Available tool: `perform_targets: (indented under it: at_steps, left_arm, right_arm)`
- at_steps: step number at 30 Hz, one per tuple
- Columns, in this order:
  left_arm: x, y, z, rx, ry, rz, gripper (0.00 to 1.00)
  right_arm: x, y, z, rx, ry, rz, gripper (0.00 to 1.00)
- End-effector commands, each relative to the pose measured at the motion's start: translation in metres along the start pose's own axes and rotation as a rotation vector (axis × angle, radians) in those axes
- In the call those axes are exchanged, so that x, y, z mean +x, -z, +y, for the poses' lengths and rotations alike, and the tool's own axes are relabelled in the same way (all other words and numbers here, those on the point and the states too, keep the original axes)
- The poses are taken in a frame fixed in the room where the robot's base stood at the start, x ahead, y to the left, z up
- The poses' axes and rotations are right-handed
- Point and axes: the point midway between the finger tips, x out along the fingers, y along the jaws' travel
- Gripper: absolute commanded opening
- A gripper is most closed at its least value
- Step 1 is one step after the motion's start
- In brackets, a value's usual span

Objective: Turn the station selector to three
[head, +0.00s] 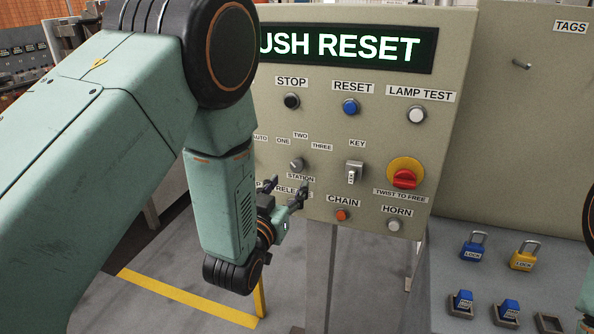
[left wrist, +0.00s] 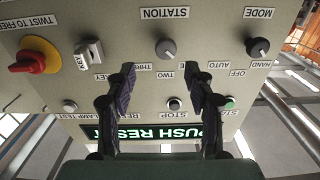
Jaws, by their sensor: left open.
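The station selector (head: 296,164) is a small grey knob on the beige panel, with labels ONE, TWO and THREE around its upper side. I cannot tell for sure which label it points at. In the left wrist view, which sees the panel upside down, the selector (left wrist: 168,48) stands beyond and between my fingertips. My left gripper (head: 286,187) is open and empty, just below and in front of the selector. Its two dark fingers (left wrist: 160,72) are spread apart in the wrist view, with the right one hiding part of the ONE label. My right gripper is not in view.
The key switch (head: 354,172) and red emergency stop (head: 405,178) are right of the selector. The chain button (head: 341,215) is below right. The mode knob (left wrist: 258,47) is beside the selector.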

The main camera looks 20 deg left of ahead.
Motion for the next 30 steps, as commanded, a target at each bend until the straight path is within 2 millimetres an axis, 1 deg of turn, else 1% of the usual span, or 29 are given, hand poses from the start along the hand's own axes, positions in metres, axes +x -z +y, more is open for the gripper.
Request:
perform_targets:
  at_steps: [5, 12, 18, 22, 30]
  left_arm:
    - [0.015, 0.001, -0.001, -0.003, -0.001, 0.007, 0.53]
    - [0.051, 0.002, -0.002, -0.003, -0.001, 0.006, 0.53]
    - [0.07, 0.001, -0.002, -0.003, 0.001, 0.004, 0.53]
    - [0.076, 0.001, -0.001, -0.002, 0.001, 0.003, 0.53]
    - [0.077, 0.001, 0.0, -0.002, 0.001, 0.002, 0.53]
  right_arm:
    - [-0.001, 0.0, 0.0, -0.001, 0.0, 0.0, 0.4]
    - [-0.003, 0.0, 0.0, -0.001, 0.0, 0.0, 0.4]
    - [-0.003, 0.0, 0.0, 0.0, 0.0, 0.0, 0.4]
    - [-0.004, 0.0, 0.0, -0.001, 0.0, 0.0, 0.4]
    - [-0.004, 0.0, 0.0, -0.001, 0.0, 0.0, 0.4]
